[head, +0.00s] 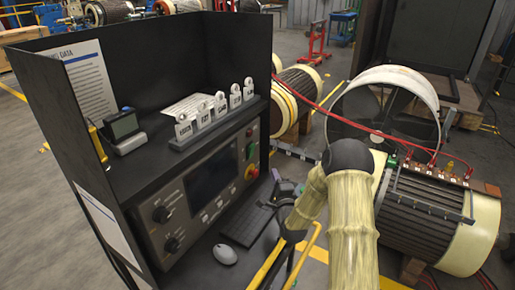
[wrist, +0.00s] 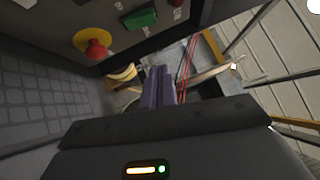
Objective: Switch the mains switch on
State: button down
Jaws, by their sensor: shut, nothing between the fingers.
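The control panel (head: 205,185) stands on the black bench, with a dark screen, knobs and buttons. At its right end is a red button (head: 251,173), with small controls above it. In the wrist view a red mushroom button (wrist: 95,48) on a yellow disc and a green switch (wrist: 141,18) show at the top left. No label is readable, so I cannot tell for certain which control is the mains switch. My gripper (wrist: 158,72) is shut and empty, apart from the panel. In the head view my gripper (head: 288,188) is right of the panel, partly hidden by my arm.
A keyboard (head: 246,232) and a mouse (head: 224,254) lie on the bench below the panel. A rack of labelled tags (head: 215,115) and a small meter (head: 122,125) stand on the shelf above. A rotor (head: 420,215) with red cables stands at the right.

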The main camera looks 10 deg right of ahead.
aim_at(251, 151)
jog(key=w+a+r+p, duration=0.1)
jog(key=w+p, duration=0.1)
jog(key=w, duration=0.4)
jog(key=w+a+r+p, duration=0.1)
jog(key=w+a+p, duration=0.1)
jog(key=w, duration=0.4)
jog(key=shift+a+r+p, duration=0.25)
jog(key=shift+p, duration=0.15)
dwell(0.4)
jog(key=shift+r, duration=0.15)
